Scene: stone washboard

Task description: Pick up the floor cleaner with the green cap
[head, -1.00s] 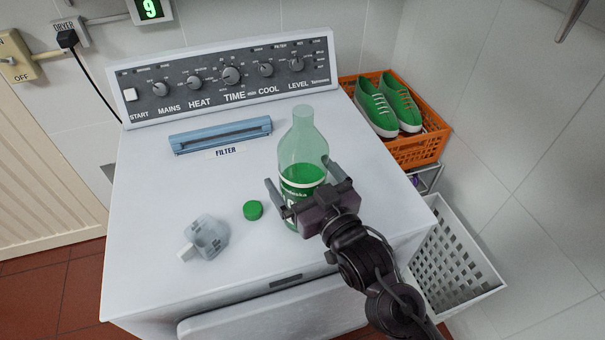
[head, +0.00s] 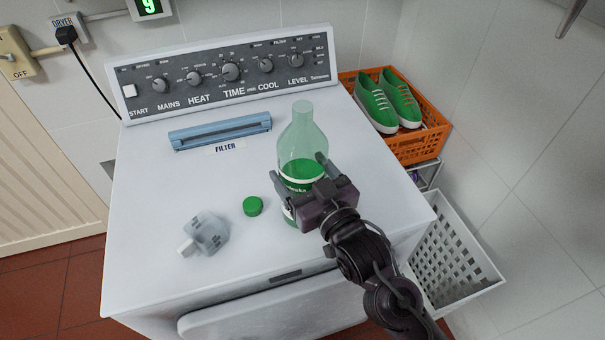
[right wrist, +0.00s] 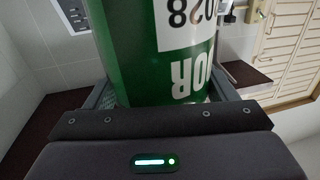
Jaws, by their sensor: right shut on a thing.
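The floor cleaner is a clear, pale green bottle (head: 302,145) with green liquid and a green label, upright at the dryer top's right half. Its mouth is open, and a green cap (head: 253,206) lies apart from it on the dryer top, to its left. My right gripper (head: 300,172) is shut on the bottle's label section, a finger on each side. In the right wrist view the green label (right wrist: 155,55) fills the space between the fingers. The bottle's lower part is partly hidden by my gripper; I cannot tell whether its base touches the dryer. My left gripper is not in view.
A translucent measuring cup (head: 208,232) lies left of the cap on the white dryer (head: 150,270). A blue filter handle (head: 220,132) and control panel (head: 225,75) are behind. An orange crate (head: 425,143) with green shoes and a white basket (head: 455,255) stand right.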

